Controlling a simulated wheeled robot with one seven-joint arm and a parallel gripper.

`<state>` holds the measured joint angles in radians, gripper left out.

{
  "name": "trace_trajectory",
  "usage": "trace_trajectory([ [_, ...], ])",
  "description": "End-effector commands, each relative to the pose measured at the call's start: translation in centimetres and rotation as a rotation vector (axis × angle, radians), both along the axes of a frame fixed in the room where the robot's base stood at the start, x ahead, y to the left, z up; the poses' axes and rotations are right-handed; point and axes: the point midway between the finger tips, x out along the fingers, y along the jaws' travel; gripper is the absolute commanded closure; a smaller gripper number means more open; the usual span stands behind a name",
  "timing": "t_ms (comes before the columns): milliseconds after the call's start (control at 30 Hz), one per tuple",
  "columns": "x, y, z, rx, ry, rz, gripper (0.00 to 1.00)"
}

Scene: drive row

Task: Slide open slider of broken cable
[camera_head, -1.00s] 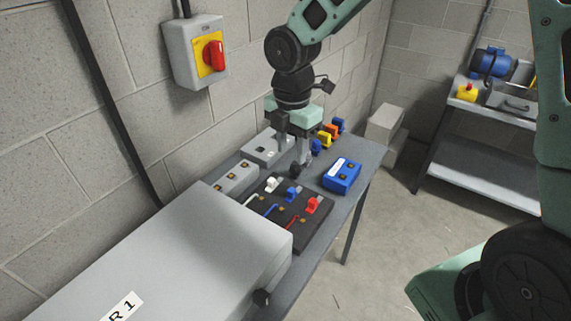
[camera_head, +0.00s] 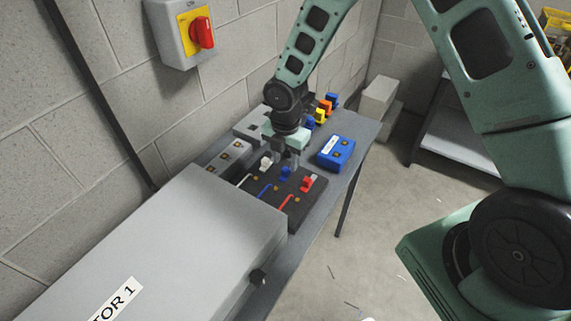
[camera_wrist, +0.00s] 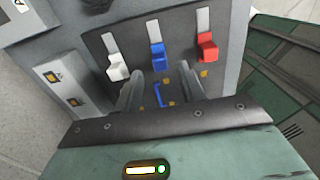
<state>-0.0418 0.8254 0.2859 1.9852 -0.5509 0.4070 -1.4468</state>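A dark board (camera_head: 250,204) on the bench carries a white slider (camera_head: 266,163), a blue slider (camera_head: 286,173) and a red slider (camera_head: 307,184). A white cable (camera_head: 245,180), a blue cable (camera_head: 266,189) and a red cable (camera_head: 289,204) lie in front of them. I cannot tell which is broken. My gripper (camera_head: 285,160) points down over the board by the white and blue sliders. In the wrist view its fingers (camera_wrist: 160,80) are apart and empty. There the blue slider (camera_wrist: 158,57) shows just beyond the gap, with the blue cable (camera_wrist: 160,95) between the fingers.
A large grey box (camera_head: 180,240) stands at the near end of the bench. A grey box with brass contacts (camera_head: 230,153) is left of the board. A blue box (camera_head: 335,152) sits to the right. Several coloured plugs line the back. A red rotary switch (camera_head: 201,33) is on the wall.

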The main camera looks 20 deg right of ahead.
Motion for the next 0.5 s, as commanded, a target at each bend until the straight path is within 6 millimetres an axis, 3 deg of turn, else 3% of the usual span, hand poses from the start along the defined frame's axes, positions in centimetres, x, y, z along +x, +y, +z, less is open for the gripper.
trace_trajectory([
  [200,-0.1,0.0,-2.7,-0.001,0.001,0.002,0.6],
  [500,0.0,0.0,-3.4,0.0,0.0,0.0,0.6],
])
